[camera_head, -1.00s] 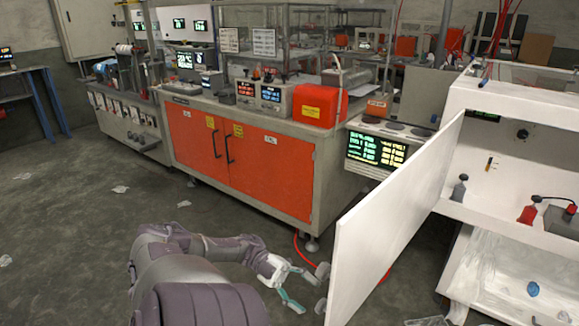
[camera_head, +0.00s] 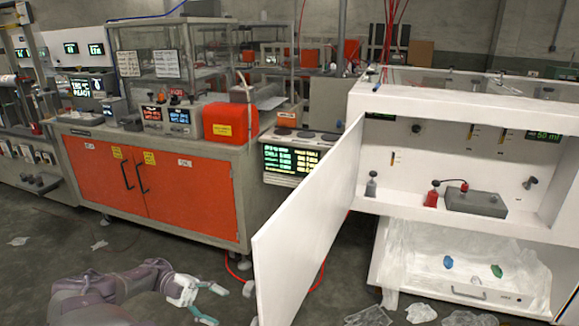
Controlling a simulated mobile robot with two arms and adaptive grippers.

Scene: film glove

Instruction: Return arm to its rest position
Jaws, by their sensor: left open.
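My left gripper (camera_head: 212,303) is at the bottom of the head view, at the end of my purple-grey arm. Its pale and teal fingers are spread apart with nothing between them. It is just left of the open white door (camera_head: 306,232), with a small gap visible in the picture. My right gripper is not in view.
The white cabinet (camera_head: 455,224) stands at the right, with a red bottle (camera_head: 431,198) and a grey box (camera_head: 476,202) on its shelf. Blue and green crumpled items lie on plastic sheeting below. An orange-fronted bench (camera_head: 190,190) stands behind.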

